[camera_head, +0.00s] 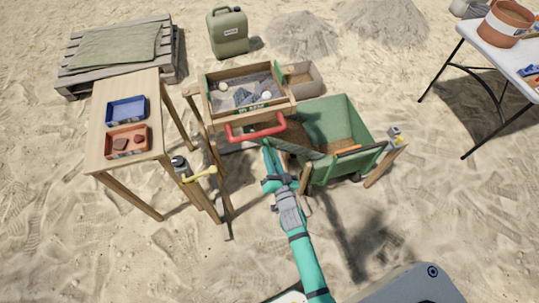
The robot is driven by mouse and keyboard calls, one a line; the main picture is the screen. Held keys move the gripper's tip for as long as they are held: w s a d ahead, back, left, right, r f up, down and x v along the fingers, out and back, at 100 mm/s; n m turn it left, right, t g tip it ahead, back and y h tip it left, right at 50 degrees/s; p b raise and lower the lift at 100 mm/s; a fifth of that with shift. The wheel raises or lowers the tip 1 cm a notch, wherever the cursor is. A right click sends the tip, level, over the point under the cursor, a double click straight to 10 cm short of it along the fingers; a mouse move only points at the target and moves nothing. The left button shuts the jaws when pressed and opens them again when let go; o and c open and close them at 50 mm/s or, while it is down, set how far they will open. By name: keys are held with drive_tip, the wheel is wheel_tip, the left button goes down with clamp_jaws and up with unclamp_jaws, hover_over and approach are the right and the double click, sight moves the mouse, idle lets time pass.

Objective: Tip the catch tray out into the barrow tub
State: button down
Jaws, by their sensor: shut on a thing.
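The green barrow tub (332,117) stands right of the sieve stand, with sandy brown material on its floor. What looks like the catch tray (288,136), a brown shallow tray, is below the sieve's red handle and reaches towards the tub's left side. My gripper (270,162) is at the tray's near left end and appears shut on its edge; the contact is small and partly hidden by my arm. The tray looks slanted towards the tub, but its contents cannot be made out.
The wooden sieve (205,108), holding grey pieces, stands above and left, with its red handle (256,131) close to my gripper. A yellow-handled tool (200,174) sticks out lower left. A side table (145,87) holds blue and orange trays. Open sand lies in front.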

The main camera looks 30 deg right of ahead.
drive_tip(key=shift+s+d+r, duration=0.1)
drive_tip(key=shift+d+r, duration=0.25)
drive_tip(key=shift+d, duration=0.1)
drive_tip(key=c, duration=1.9)
unclamp_jaws()
drive_tip(key=shift+o, duration=1.3)
drive_tip(key=shift+a+f, duration=0.1)
drive_tip(key=shift+a, duration=0.05)
drive_tip(key=shift+s, duration=0.1)
drive_tip(key=s+a, duration=0.1)
drive_tip(key=s, duration=0.9)
drive_tip(key=shift+s+a, duration=0.2)
drive_tip(key=shift+a, duration=0.15)
